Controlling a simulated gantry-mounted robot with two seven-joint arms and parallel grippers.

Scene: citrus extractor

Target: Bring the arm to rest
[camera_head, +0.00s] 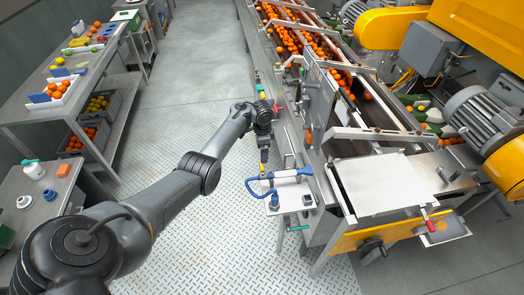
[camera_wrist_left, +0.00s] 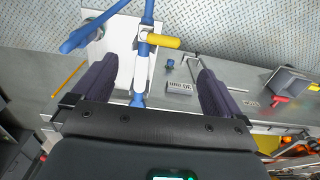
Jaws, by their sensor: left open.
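My left arm reaches in from the left in the head view. Its gripper (camera_head: 264,144) points down beside the extractor line, above a small white shelf. In the left wrist view the two dark fingers are spread wide and the gripper (camera_wrist_left: 155,75) is open, with nothing gripped between them. Beyond the fingers is a white and blue pipe fitting (camera_wrist_left: 142,62) with a yellow handle (camera_wrist_left: 162,41). In the head view the fitting (camera_head: 285,175) lies over the shelf, with the yellow handle (camera_head: 264,157) just below the gripper. My right gripper is not in view.
The conveyor (camera_head: 318,48) full of oranges and the steel extractor frame stand close to the right of the gripper. A blue hose (camera_head: 254,187) loops by the shelf (camera_head: 291,204). Benches with fruit trays (camera_head: 52,92) line the left. The metal floor (camera_head: 185,75) between is clear.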

